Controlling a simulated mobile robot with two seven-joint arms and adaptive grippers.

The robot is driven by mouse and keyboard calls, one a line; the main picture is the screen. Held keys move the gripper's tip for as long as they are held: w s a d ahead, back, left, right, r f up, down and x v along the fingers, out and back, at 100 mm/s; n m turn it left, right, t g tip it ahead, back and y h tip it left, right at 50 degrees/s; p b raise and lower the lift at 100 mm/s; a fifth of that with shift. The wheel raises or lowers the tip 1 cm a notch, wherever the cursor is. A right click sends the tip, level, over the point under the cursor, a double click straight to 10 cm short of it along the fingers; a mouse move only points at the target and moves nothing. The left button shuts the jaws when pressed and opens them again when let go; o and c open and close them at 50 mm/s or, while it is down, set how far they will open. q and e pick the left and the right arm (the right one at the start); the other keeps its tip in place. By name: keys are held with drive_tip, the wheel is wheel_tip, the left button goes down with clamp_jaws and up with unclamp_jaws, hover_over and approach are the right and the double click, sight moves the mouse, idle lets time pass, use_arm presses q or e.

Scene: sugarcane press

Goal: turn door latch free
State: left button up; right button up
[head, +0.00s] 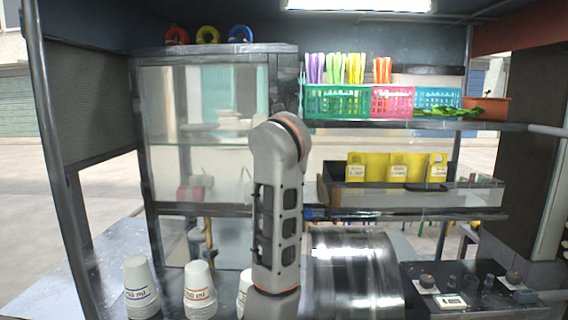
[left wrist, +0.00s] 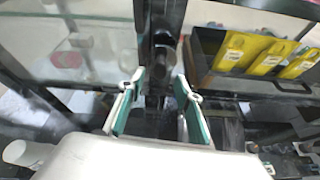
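In the left wrist view my left gripper (left wrist: 160,78) is open, with its two green-lined fingers apart on either side of a dark vertical post (left wrist: 176,12). A small dark knob-like part (left wrist: 162,55), perhaps the door latch, is on the post just ahead of the fingertips. It looks upright, but its exact shape and any contact are too dark to tell. In the head view my raised arm stands in front of the glass cabinet (head: 172,130) and hides the gripper and the latch. My right gripper is in neither view.
A steel drum (head: 352,270) and a control panel (head: 450,288) lie low to the right. Paper cup stacks (head: 141,285) stand at lower left. A shelf holds baskets (head: 338,102); below it is a tray with yellow cards (head: 398,168), also at right in the left wrist view (left wrist: 235,52).

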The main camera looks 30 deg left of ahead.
use_arm(q)
drive_tip(key=v, duration=0.7)
drive_tip(key=shift+s, duration=0.15)
drive_tip(key=shift+d, duration=0.1)
